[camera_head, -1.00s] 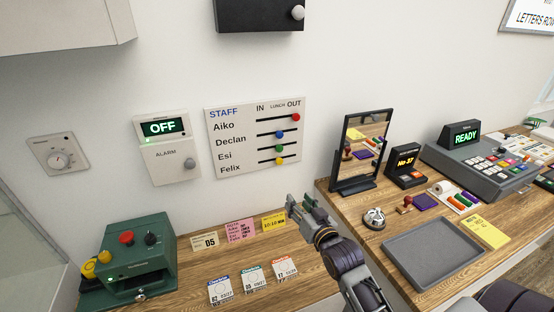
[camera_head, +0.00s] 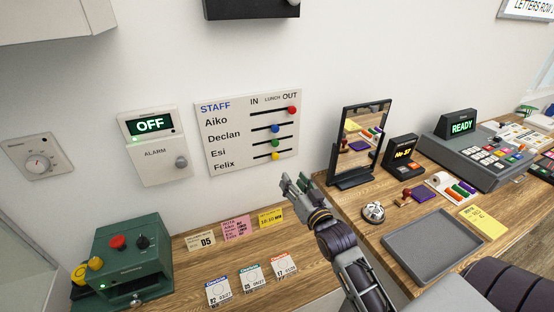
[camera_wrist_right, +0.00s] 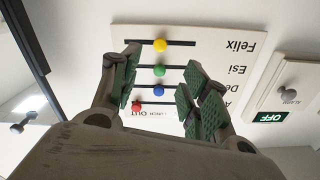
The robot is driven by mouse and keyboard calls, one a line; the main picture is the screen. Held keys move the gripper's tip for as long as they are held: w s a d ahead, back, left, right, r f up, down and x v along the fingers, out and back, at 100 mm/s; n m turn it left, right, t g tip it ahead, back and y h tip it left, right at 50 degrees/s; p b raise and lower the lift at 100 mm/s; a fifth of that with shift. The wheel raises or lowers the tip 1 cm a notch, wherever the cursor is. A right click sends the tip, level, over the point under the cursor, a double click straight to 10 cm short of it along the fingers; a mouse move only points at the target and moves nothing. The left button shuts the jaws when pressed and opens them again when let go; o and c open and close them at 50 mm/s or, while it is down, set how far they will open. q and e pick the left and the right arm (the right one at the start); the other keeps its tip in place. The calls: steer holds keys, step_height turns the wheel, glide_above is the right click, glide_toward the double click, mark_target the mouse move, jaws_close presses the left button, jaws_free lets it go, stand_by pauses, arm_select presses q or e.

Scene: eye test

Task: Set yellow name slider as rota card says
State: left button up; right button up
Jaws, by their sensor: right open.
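The yellow slider knob (camera_head: 275,156) sits near the middle of the Felix row on the white STAFF board (camera_head: 207,160), under LUNCH. It also shows in the right wrist view (camera_wrist_right: 160,45), beyond the fingers. The red knob (camera_head: 291,110) is at OUT; the blue knob (camera_head: 276,128) and green knob (camera_head: 276,143) are near the middle. The pink card (camera_head: 236,228), perhaps the rota card, stands on the desk; its small lines are not surely readable. My right gripper (camera_head: 291,182) is open and empty, below and right of the yellow knob, apart from the board. My left gripper is not in view.
The alarm box (camera_head: 155,150) reading OFF hangs left of the board. A mirror (camera_head: 360,142) stands to the right. A white card (camera_head: 201,242) and yellow card (camera_head: 270,218) flank the pink one. A green machine (camera_head: 128,258) stands at left, a grey tray (camera_head: 432,247) at right.

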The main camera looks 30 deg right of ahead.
mark_target(276, 157)
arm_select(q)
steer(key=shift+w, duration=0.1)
arm_select(e)
steer(key=shift+w, duration=0.2)
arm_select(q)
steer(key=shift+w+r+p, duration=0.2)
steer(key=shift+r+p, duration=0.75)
arm_select(e)
steer(key=shift+w+d, duration=0.2)
steer(key=shift+w, duration=3.15)
steer(key=shift+w+d, duration=0.2)
steer(key=shift+w, duration=3.1)
jaws_close()
